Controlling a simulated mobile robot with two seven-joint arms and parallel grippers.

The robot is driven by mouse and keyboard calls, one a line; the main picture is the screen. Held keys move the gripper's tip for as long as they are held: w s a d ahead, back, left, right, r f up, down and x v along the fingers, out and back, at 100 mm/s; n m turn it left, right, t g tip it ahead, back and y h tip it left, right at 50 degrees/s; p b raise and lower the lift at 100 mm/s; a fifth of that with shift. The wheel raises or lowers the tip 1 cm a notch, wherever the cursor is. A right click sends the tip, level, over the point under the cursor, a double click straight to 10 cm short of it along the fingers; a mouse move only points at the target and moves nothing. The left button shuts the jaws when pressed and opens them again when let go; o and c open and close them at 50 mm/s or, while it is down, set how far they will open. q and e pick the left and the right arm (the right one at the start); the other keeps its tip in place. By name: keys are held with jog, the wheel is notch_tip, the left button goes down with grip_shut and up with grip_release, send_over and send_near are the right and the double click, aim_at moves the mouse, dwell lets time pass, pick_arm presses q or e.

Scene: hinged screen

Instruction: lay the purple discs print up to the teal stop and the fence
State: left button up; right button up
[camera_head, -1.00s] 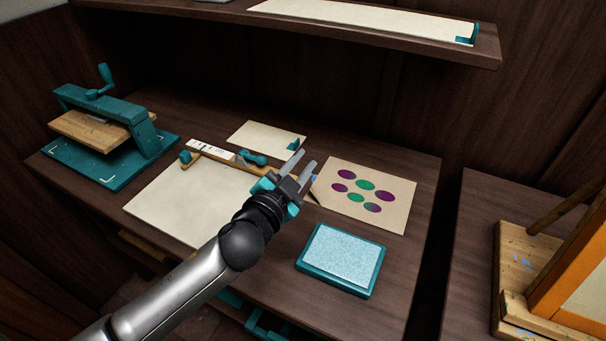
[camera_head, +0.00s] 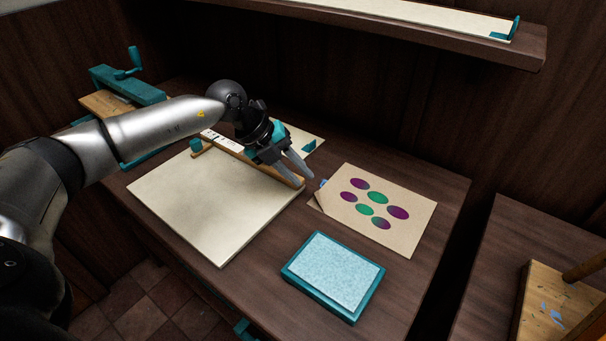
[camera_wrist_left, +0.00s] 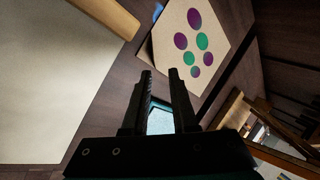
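The purple discs print (camera_head: 408,240), a tan sheet with purple and green discs, lies flat on the dark bench, right of the cream board (camera_head: 215,230). Its left corner looks lifted or folded. It also shows at the top of the left wrist view (camera_wrist_left: 222,38). The wooden fence (camera_head: 285,177) runs along the board's back edge, partly hidden by my left gripper. A teal stop (camera_head: 196,145) is at the fence's left end. My left gripper (camera_head: 304,169) is open and empty, above the fence's right end and left of the print. My right gripper is out of view.
A teal-framed pale blue pad (camera_head: 335,272) lies in front of the print. A small sheet with a teal corner piece (camera_head: 310,146) is behind the fence. A teal press (camera_head: 128,88) stands at back left. A shelf (camera_head: 450,40) overhangs the back. A wooden stand (camera_head: 545,305) is at right.

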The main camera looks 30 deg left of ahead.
aim_at(320, 202)
pick_arm(q)
jog(key=shift+a+f+y+b, duration=0.3)
jog(key=shift+a+f, duration=0.1)
jog(key=shift+a, duration=0.05)
jog(key=b+x, duration=0.6)
jog(key=x, duration=0.1)
jog(key=shift+d+f+b, duration=0.2)
jog(key=shift+b, duration=0.1)
jog(key=shift+r, duration=0.15)
jog(key=shift+c, duration=1.3)
grip_shut()
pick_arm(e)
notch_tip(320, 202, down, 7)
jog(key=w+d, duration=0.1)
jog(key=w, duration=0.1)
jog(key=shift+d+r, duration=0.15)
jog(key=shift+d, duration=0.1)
